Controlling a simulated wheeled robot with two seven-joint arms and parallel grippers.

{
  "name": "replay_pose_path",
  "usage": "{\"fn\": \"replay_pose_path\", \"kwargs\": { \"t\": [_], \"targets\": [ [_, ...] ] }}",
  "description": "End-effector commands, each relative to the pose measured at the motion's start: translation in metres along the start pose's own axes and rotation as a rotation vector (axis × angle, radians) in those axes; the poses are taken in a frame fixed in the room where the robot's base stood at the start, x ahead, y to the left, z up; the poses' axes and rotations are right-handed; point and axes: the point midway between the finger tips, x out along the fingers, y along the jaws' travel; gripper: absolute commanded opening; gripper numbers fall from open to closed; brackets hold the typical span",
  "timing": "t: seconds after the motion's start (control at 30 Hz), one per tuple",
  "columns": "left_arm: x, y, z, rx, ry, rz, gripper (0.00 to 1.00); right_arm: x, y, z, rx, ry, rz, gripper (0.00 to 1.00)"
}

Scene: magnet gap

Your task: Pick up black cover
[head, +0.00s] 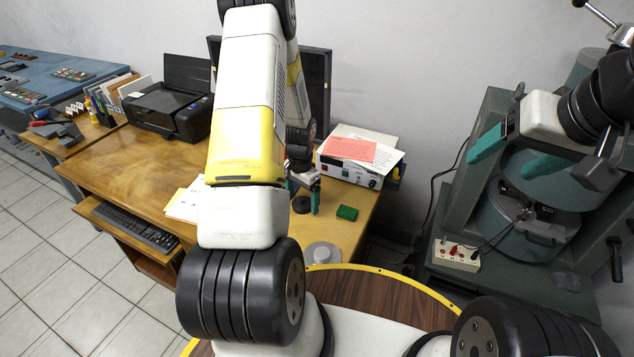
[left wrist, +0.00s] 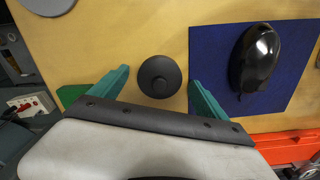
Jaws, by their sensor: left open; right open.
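The black cover is a small round dark disc with a raised knob. It lies on the wooden desk in the left wrist view (left wrist: 160,77), and shows in the head view (head: 301,205). My left gripper (head: 303,196) is open above the desk, its teal fingers on either side of the cover in the left wrist view (left wrist: 159,80). No contact with the cover is visible. My right gripper (head: 515,160) is open and empty, far to the right in front of the green magnet machine.
A black mouse (left wrist: 255,58) rests on a blue pad (left wrist: 282,95). A white instrument box (head: 350,168) with papers stands behind. The magnet machine (head: 480,215) stands at right.

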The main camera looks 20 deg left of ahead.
Motion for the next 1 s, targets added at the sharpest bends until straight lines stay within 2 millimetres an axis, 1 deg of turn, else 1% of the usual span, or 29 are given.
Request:
{"fn": "replay_pose_path", "kwargs": {
  "t": [0.23,0.27,0.3,0.37,0.5,0.57,0.6,0.83,1.0],
  "targets": [
    [0.002,0.000,0.000,0.000,0.000,0.000,0.86,0.000,0.000,0.000,0.000,0.000,0.000,0.72],
    [0.002,0.000,0.000,0.000,0.000,0.000,0.82,0.000,0.000,0.000,0.000,0.000,0.000,0.72],
    [0.002,0.000,0.000,0.000,0.000,0.000,0.74,0.000,0.000,0.000,0.000,0.000,0.000,0.72],
    [0.002,0.000,0.000,0.000,0.000,0.000,0.62,0.000,0.000,0.000,0.000,0.000,0.000,0.72],
    [0.002,0.000,0.000,0.000,0.000,0.000,0.35,0.000,0.000,0.000,0.000,0.000,0.000,0.72],
    [0.002,0.000,0.000,0.000,0.000,0.000,0.23,0.000,0.000,0.000,0.000,0.000,0.000,0.72],
    [0.002,0.000,0.000,0.000,0.000,0.000,0.22,0.000,0.000,0.000,0.000,0.000,0.000,0.72],
    [0.001,0.000,0.000,0.000,0.001,0.000,0.21,0.000,0.000,0.000,0.000,0.000,0.000,0.72],
    [-0.009,0.000,0.000,0.000,0.001,0.000,0.21,0.000,0.000,0.000,0.000,0.000,0.000,0.72]
  ]
}}
